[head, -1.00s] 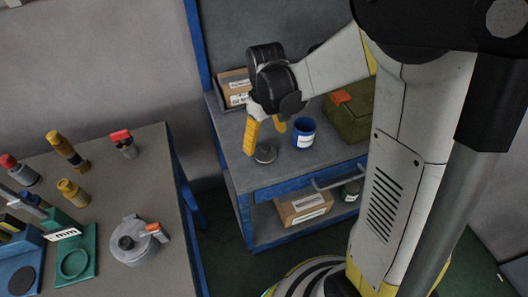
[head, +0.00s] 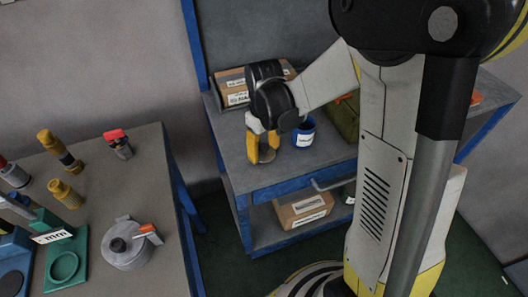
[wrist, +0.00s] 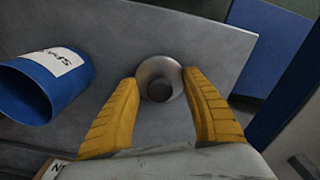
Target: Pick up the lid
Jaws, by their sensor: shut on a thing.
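The lid (wrist: 147,70) is a small round grey metal piece with a darker knob in its middle. In the wrist view it sits between my two yellow fingertips, which touch its sides. In the head view the lid (head: 266,154) shows between the fingers, low at the front left corner of the grey bench top (head: 235,150). My gripper (head: 262,157) points down and is shut on the lid. I cannot tell whether the lid still rests on the bench. A blue can (head: 304,133) with a white label stands just right of my gripper; it also shows in the wrist view (wrist: 40,88).
A cardboard box (head: 232,88) and a green box (head: 343,118) stand behind on the bench. Another carton (head: 303,209) is on the lower shelf.

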